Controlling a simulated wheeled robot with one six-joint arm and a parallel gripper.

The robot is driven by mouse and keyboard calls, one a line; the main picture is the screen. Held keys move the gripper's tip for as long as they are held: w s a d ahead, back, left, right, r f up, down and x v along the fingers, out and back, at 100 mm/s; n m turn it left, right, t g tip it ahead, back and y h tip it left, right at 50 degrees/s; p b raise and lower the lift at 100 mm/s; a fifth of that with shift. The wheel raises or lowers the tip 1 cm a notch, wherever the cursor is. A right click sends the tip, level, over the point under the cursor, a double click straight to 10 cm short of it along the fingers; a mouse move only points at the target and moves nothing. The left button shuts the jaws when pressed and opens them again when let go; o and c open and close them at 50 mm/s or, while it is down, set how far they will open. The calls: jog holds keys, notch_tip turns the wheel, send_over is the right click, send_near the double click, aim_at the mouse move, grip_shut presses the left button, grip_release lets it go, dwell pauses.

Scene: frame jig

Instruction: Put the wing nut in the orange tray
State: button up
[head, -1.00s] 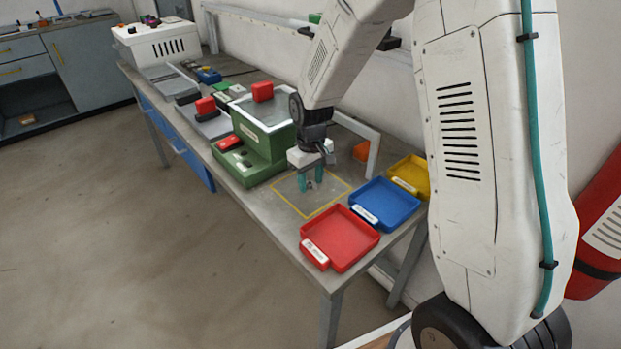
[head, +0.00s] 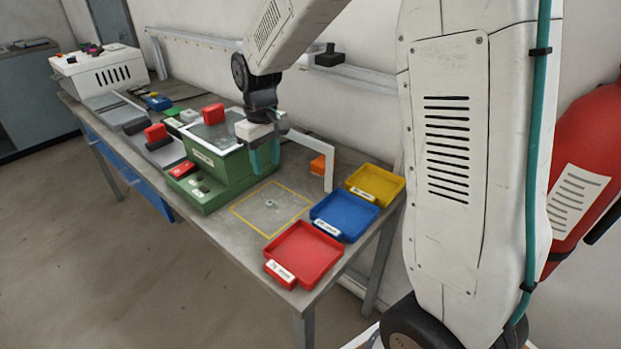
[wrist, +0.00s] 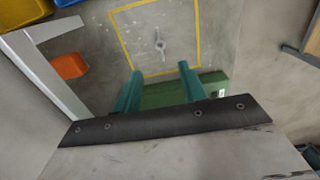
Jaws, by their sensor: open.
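The wing nut (head: 270,203) is a small grey piece lying on the grey bench inside a yellow outlined square. It also shows in the wrist view (wrist: 160,43), beyond my fingertips. My gripper (head: 265,160) has teal fingers and is open and empty, above the bench near the green machine and clear of the nut. In the wrist view its fingers (wrist: 156,74) stand apart with nothing between them. An orange item (head: 318,167) sits behind the pale bracket, partly hidden; it also shows in the wrist view (wrist: 68,66). I cannot tell for sure whether it is a tray.
Red (head: 304,252), blue (head: 345,214) and yellow (head: 376,183) labelled trays line the bench's near right end and look empty. The green machine (head: 215,178) stands left of the square. The upright bracket (head: 329,168) stands close to my gripper.

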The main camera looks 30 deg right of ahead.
jog(key=s+r, duration=0.3)
jog(key=s, duration=0.4)
jog(key=s+d+r+m, duration=0.1)
jog(key=s+r, duration=0.3)
jog(key=s, duration=0.3)
jog(key=s+r+m+t, duration=0.1)
jog(key=s+r, duration=0.3)
jog(key=s, duration=0.3)
jog(key=shift+s+d, duration=0.15)
jog(key=shift+d, duration=0.05)
jog(key=shift+m, duration=0.8)
jog(key=s, duration=0.8)
jog(key=shift+s+d+f, duration=0.1)
jog(key=shift+s+f, duration=0.2)
jog(key=shift+s, duration=0.1)
jog(key=shift+c, duration=0.2)
jog(key=shift+s+f, duration=0.1)
jog(key=shift+s, duration=0.25)
jog(key=shift+c, duration=0.9)
